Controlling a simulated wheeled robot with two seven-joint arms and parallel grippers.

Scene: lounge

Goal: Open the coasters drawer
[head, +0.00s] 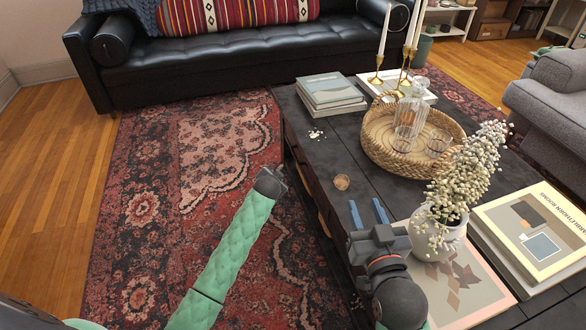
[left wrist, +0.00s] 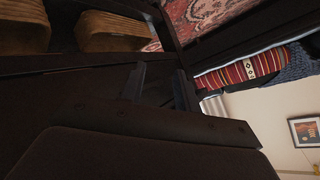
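The black coffee table (head: 330,150) has a dark side facing the rug, where drawer fronts (head: 303,172) show in steep, dim view. I cannot read any label or tell which is the coasters drawer, and I see no drawer standing clearly out. My left gripper (head: 281,172) is at this side, near the table's edge, at the end of the green arm. In the left wrist view its two dark fingers (left wrist: 160,87) stand apart, close to dark table panels; whether a handle lies between them is too dark to tell. My right gripper (head: 369,213) is open and empty above the tabletop, its blue fingers apart.
The tabletop holds a book stack (head: 331,92), a woven tray (head: 378,150) with glassware, a white flower vase (head: 437,238), large books (head: 540,228) and a small brown object (head: 342,182). Woven baskets (left wrist: 112,32) sit under the table. The patterned rug (head: 150,190) is clear.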

